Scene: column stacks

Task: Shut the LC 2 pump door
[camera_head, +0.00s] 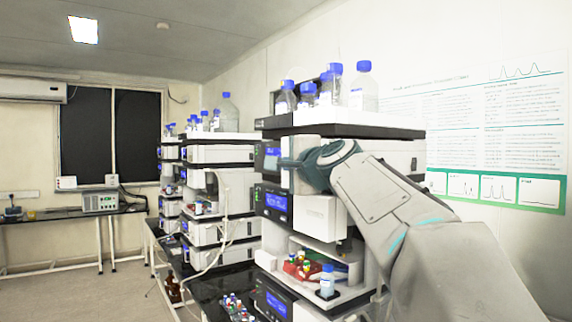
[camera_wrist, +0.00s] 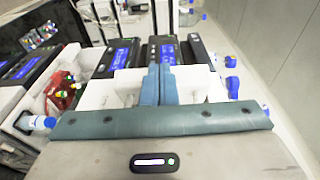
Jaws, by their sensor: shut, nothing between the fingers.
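The nearest instrument stack (camera_head: 345,125) stands right of centre in the head view, with a second stack (camera_head: 222,155) behind it to the left. No LC label is readable, so I cannot tell which stack is LC 2. On the near stack, a white front panel (camera_head: 320,216) sits beside a blue display (camera_head: 276,203); whether it is the pump door, and how far open, I cannot tell. My gripper (camera_head: 285,163) is in front of the near stack's upper modules, fingers shut and empty.
Blue-capped bottles (camera_head: 363,88) stand on top of the near stack. Below, an open bay holds a red vial rack (camera_head: 300,270) and a small blue-capped bottle (camera_head: 327,282). A vial tray (camera_head: 237,308) lies on the dark bench. The wall is close on the right; floor is clear at left.

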